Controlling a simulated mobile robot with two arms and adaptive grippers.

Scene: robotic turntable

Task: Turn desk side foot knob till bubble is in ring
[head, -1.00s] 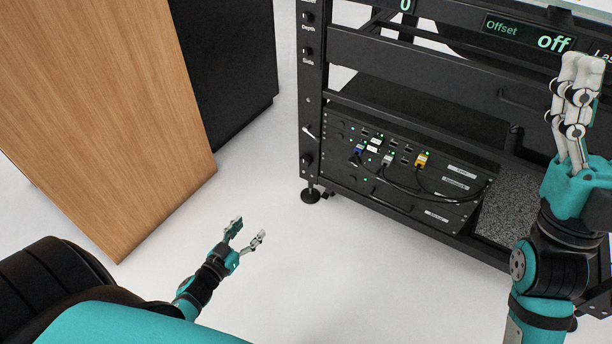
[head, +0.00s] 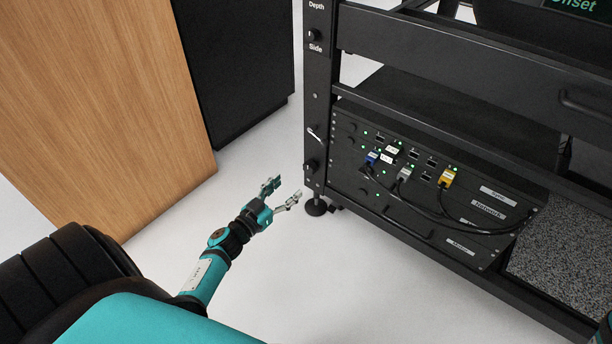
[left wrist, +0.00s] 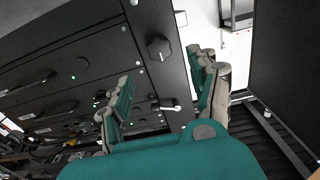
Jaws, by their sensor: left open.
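A black knob (head: 311,166) sits low on the front corner post of the black rack, just above a round levelling foot (head: 316,207). A black knob with a pale mark also shows on the post in the left wrist view (left wrist: 159,49). My left gripper (head: 280,195) is open and empty, left of the post near foot height, apart from the knob. Its two fingers (left wrist: 165,100) frame the post in the left wrist view. My right gripper is out of view; only a teal bit of my arm shows at the lower right corner. No bubble or ring is visible.
A white-handled toggle (head: 316,134) sits above the low knob, and a "Side" knob (head: 313,34) higher up. A cabled panel (head: 420,180) fills the rack's lower bay. A wooden panel (head: 100,100) stands left. White floor (head: 250,270) is open between.

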